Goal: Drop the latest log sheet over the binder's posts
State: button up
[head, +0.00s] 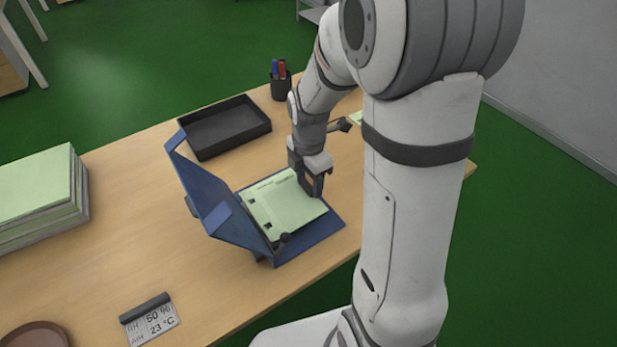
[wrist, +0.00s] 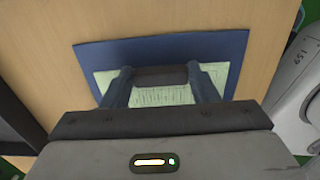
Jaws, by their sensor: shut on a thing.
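The blue binder (head: 220,215) lies open on the table, its cover tilted up at the left. A pale green log sheet (head: 285,205) with faint print lies over the binder's right side; I cannot tell how many sheets lie beneath. Two small dark marks, perhaps the posts, show along the sheet's left edge. The exact grip and post fit are hidden.
A black tray (head: 225,128) and a pen cup (head: 281,84) stand behind the binder. A stack of green-topped paper (head: 38,190) is at the left. A humidity and temperature display (head: 150,320) and a brown round dish (head: 35,336) are in front. Bare table lies left of the binder.

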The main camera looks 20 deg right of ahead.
jog(key=shift+f+b, duration=0.9)
jog(key=shift+f, duration=0.4)
dwell(0.8)
jog(key=o, duration=1)
jog(key=shift+o, duration=0.2)
jog(key=shift+r, duration=0.1)
notch_tip(320, 180, up, 8)
jog(key=shift+f+p, duration=0.2)
jog(key=shift+p, duration=0.45)
jog(key=shift+r, duration=0.15)
jog(key=s+r+m+t+p, duration=0.2)
jog(key=s+r+m+p, duration=0.6)
jog(key=s+r+m, duration=0.6)
jog(key=m, duration=0.7)
jog(key=shift+r+m+t, duration=0.3)
jog(key=shift+r, duration=0.05)
